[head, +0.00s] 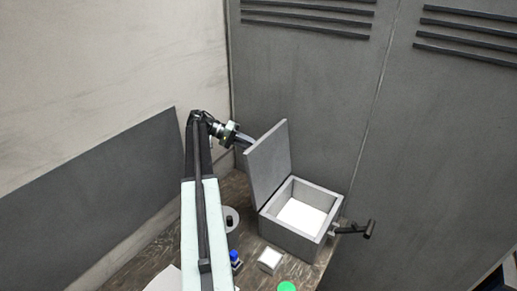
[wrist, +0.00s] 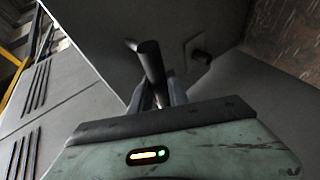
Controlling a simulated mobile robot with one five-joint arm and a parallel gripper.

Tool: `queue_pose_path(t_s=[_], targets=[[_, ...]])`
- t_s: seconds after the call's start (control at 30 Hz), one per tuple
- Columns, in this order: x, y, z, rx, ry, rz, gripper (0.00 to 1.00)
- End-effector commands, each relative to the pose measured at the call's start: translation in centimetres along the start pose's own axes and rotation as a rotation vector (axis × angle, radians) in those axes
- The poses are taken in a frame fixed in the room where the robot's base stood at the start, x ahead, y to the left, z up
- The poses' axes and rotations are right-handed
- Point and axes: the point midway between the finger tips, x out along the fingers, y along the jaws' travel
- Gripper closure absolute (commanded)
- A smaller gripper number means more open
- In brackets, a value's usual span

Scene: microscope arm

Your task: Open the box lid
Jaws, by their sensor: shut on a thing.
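The grey box (head: 290,238) stands on the table with its lid (head: 267,165) raised, standing steeply and leaning a little back. The box's mouth is uncovered and shows a white inside. My gripper (head: 245,142) is at the lid's upper left side, partly hidden behind the lid. In the wrist view, my gripper (wrist: 158,92) is shut on a dark round handle (wrist: 150,62) in front of the lid's grey face (wrist: 105,22). The fingertips are partly hidden by the handle.
A dark T-shaped bar (head: 356,229) sticks out from the box's right side. A white block (head: 269,260), a blue-capped bottle (head: 235,260), a green round thing (head: 286,287) and a grey disc (head: 231,219) are on the table (head: 303,273). Grey panels (head: 330,110) rise behind.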

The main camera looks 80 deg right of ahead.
Motion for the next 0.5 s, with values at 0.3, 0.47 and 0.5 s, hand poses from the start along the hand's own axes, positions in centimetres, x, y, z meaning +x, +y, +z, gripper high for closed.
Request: queue_pose_path(t_s=[0.3,0.47,0.5], targets=[[-0.18,-0.84,-0.32,0.001,-0.004,-0.007,1.00],[-0.17,-0.79,-0.36,0.001,-0.004,-0.006,1.00],[-0.16,-0.78,-0.37,0.001,-0.003,-0.006,1.00]])
